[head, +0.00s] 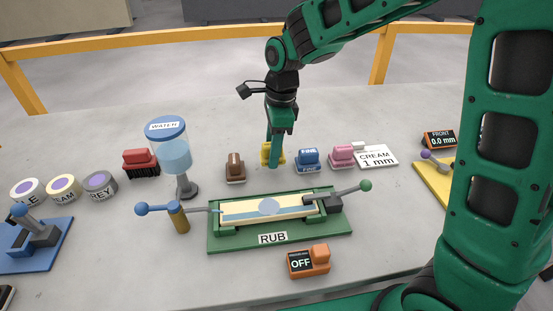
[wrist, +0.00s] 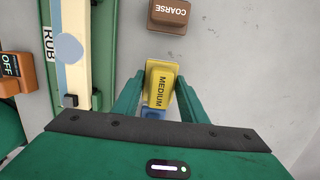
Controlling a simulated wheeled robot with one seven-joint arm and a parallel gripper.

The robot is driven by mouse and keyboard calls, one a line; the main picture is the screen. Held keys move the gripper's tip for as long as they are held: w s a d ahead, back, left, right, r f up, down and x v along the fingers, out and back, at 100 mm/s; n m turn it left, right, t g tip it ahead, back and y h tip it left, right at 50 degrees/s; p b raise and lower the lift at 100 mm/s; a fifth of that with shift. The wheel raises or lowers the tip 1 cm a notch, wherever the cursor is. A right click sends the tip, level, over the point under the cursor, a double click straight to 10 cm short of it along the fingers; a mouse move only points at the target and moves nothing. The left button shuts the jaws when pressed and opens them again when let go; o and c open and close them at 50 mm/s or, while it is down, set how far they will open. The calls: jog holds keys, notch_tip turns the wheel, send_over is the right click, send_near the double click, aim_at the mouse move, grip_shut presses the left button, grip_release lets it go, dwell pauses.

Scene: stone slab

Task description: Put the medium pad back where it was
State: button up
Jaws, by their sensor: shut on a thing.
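The yellow medium pad (head: 266,154) is at my gripper (head: 273,156), in the row of pads behind the green RUB fixture. In the wrist view the pad (wrist: 160,88), labelled MEDIUM, sits between the two green fingers of my gripper (wrist: 156,98), which are shut on it. It is in line between the brown coarse pad (head: 235,168) and the blue fine pad (head: 307,160). The coarse pad also shows in the wrist view (wrist: 170,14). Whether the medium pad's underside touches the slab cannot be told.
The green RUB fixture (head: 218,240) with a clamped strip lies in front of the pads. A water dispenser (head: 174,155) and red brush (head: 140,161) stand left. A pink pad (head: 342,155) and a CREAM 1 mm card (head: 377,157) are right. An orange OFF switch (head: 309,261) is in front.

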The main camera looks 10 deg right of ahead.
jog(key=shift+f, duration=1.7)
jog(key=shift+f, duration=0.1)
jog(key=o, duration=1)
jog(key=r, duration=0.4)
jog(key=d+r, duration=0.1)
jog(key=r, duration=0.7)
jog(key=shift+d+r, duration=0.1)
jog(key=shift+d, duration=0.1)
jog(key=s+d+n, duration=0.3)
jog(key=s+d, duration=0.2)
jog(key=d, duration=0.5)
jog(key=s+d+n, duration=0.2)
jog(key=s+d, duration=0.2)
jog(key=d, duration=0.5)
jog(key=s+d+f+n, duration=0.2)
jog(key=s+d, duration=0.4)
jog(key=s, duration=0.3)
jog(key=s+d+f+n+h, duration=0.1)
jog(key=s+d+n, duration=0.3)
jog(key=s, duration=0.5)
jog(key=shift+d+f+n, duration=0.3)
jog(key=shift+d+f, duration=0.15)
jog(key=shift+d, duration=0.7)
